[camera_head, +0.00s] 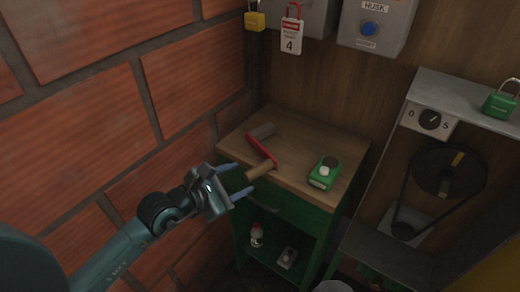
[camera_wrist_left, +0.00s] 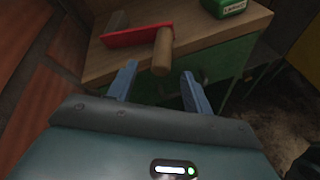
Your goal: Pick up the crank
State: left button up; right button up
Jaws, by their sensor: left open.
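The crank (camera_head: 259,148) lies on the wooden top of a small green cabinet (camera_head: 297,162). It has a red arm, a grey end piece at the back and a wooden handle (camera_head: 261,170) pointing toward my left gripper. My left gripper (camera_head: 242,180) is open and empty in front of the cabinet edge. In the left wrist view the crank's red arm (camera_wrist_left: 135,36) lies across the top, and the handle's round end shows just beyond the gap between the two blue fingers (camera_wrist_left: 159,73). The fingers do not appear to touch it. My right gripper is not in view.
A green box-like object (camera_head: 324,173) stands on the cabinet top, right of the crank. A brick wall (camera_head: 110,120) runs close along the left. A metal shelf frame (camera_head: 465,98) with a pulley wheel (camera_head: 449,171) stands at the right. A bottle (camera_head: 257,235) is on the lower shelf.

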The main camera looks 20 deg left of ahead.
aim_at(247, 176)
pick_arm(q)
jog(key=x, duration=0.4)
jog(key=shift+w+d+p, duration=0.15)
jog(key=shift+d+p, duration=0.15)
jog(key=shift+r, duration=0.1)
grip_shut()
